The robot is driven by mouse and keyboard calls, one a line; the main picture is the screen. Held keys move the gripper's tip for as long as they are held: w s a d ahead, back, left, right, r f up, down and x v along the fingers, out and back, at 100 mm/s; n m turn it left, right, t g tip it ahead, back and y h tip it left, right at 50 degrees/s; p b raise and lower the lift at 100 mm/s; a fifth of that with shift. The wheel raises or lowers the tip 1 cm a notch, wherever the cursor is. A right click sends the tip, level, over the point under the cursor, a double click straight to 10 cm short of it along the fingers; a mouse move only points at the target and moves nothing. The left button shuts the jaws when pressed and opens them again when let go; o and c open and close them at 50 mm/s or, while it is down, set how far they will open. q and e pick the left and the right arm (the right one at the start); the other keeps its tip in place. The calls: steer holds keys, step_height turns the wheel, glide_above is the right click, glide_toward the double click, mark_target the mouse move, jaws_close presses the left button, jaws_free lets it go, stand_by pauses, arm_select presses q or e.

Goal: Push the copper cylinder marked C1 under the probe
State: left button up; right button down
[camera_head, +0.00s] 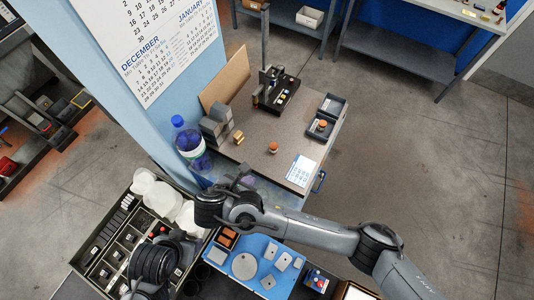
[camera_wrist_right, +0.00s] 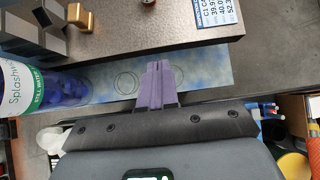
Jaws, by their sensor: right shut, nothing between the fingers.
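A small copper-coloured cylinder (camera_head: 273,147) stands on the grey-brown bench top (camera_head: 252,160); its marking is too small to read. Another copper-coloured piece (camera_head: 321,125) sits in a dark tray at the bench's right edge. The probe stand (camera_head: 275,90), black with an upright post, is at the back of the bench, beyond the cylinder. My right gripper (camera_head: 240,178) is in front of the bench's near edge, apart from the cylinder. In the right wrist view its purple fingers (camera_wrist_right: 156,85) are together and empty. My left arm shows at lower left, but its gripper does not.
A water bottle (camera_head: 190,141) stands left of the bench, close to the right gripper in the wrist view (camera_wrist_right: 38,88). Grey blocks (camera_head: 213,127) and a brass piece (camera_head: 238,137) stand on the bench's left. A printed card (camera_head: 301,170) lies at its front right corner.

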mark_target(271, 150)
steer(key=shift+t, duration=0.3)
steer(key=w+d+f, duration=0.1)
steer(key=w, duration=0.1)
steer(key=w+d+f+p, duration=0.1)
steer(key=w, duration=0.2)
steer(key=w+d+f, duration=0.1)
steer(key=w+f, duration=0.1)
steer(key=w, duration=0.1)
steer(key=shift+d+p, duration=0.1)
steer(key=shift+p, duration=0.3)
steer(key=w, duration=0.1)
steer(key=d, duration=0.1)
steer(key=w+p, duration=0.1)
steer(key=shift+w+d+f, duration=0.25)
steer(key=shift+w, duration=0.05)
steer(key=shift+w+d+f, duration=0.1)
steer(key=shift+w+d, duration=0.2)
steer(key=shift+w, duration=0.35)
